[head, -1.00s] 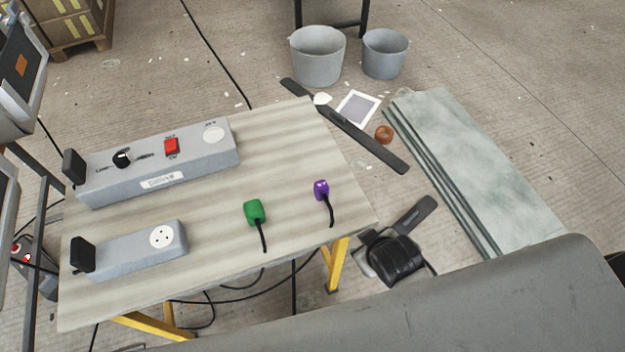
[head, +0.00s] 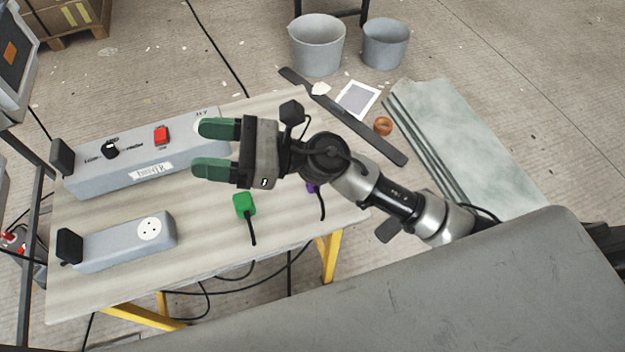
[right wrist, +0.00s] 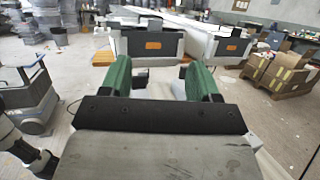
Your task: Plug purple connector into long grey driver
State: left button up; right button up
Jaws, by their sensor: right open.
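The purple connector (head: 311,187) lies on the table at the right, mostly hidden behind my right arm in the head view; its black cable shows below. The long grey driver (head: 110,182) lies at the table's back left, with a black knob, a red switch and a black end plug. Its round socket at the right end is partly hidden by my gripper. My right gripper (head: 208,150), with green fingers, is open and empty above the table, pointing left. Its fingers also show in the right wrist view (right wrist: 160,80). My left gripper is not in view.
A green connector (head: 244,204) with a black cable lies on the table front. A shorter grey unit (head: 125,243) with a round socket stands at the front left. Two buckets (head: 317,45) and a greenish slab (head: 470,150) are on the floor beyond the table (head: 200,265).

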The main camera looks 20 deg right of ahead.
notch_tip(320, 180, down, 11)
jog(key=s+d+n+g+h, duration=0.1)
jog(key=d+n+g+h, duration=0.2)
jog(key=n+g+h, duration=0.95)
jog(key=w+d+f+n+t+h, duration=0.1)
jog(key=w+d+n+t+h, duration=0.1)
jog(key=d+n, duration=0.1)
jog(key=w+d+f+n+t+h, duration=0.1)
jog(key=w+d+n+t+h, duration=0.1)
jog(key=d, duration=0.4)
jog(key=w+d+f+n+t+h, duration=0.1)
jog(key=w+d+n+t+h, duration=0.1)
jog(key=d+n+t+h, duration=0.1)
jog(key=shift+w+d+f+n+t+h, duration=0.15)
jog(key=shift+d+f+n+h, duration=0.1)
jog(key=shift+d, duration=0.3)
jog(key=shift+w+d+f+n+t+h, duration=0.1)
jog(key=shift+w+d+h, duration=0.1)
jog(key=shift+d, duration=0.3)
jog(key=shift+s+a+f, duration=0.1)
jog(key=shift+f, duration=2.7)
